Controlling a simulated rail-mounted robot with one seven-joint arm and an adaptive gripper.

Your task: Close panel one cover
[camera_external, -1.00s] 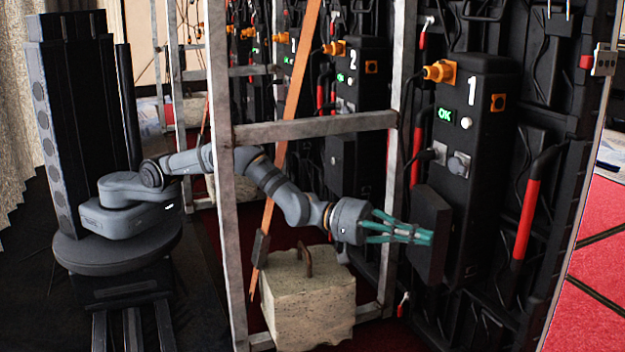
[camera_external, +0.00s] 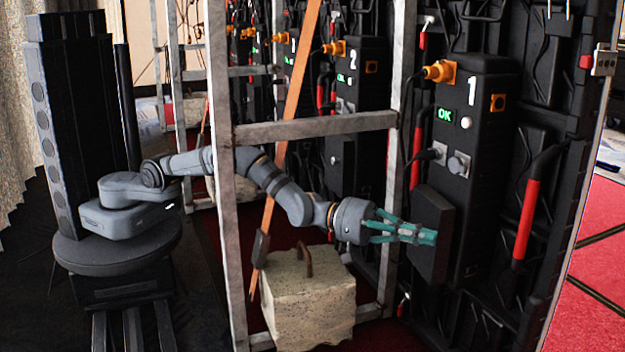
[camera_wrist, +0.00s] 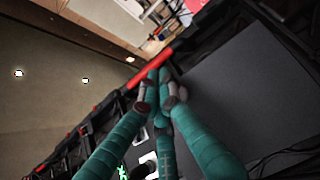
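Panel one (camera_external: 478,120) is the tall black box marked "1", with a lit green OK sign. Its cover (camera_external: 433,205) is a dark square plate at the lower front, standing out from the box at an angle. My gripper (camera_external: 430,237) has teal fingers reaching across the lower middle of the cover in the external view. In the wrist view the fingers (camera_wrist: 160,78) meet at the tips with nothing visible between them. The cover also fills the right side of the wrist view (camera_wrist: 255,85), close beside the fingers. Contact cannot be made out for certain.
A metal frame (camera_external: 318,126) stands between my base and the wall, and my arm passes through it. A stone-like block (camera_external: 310,305) with a handle sits below the arm. Panel two (camera_external: 358,75) is to the left. A red handle (camera_external: 527,220) is to the right.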

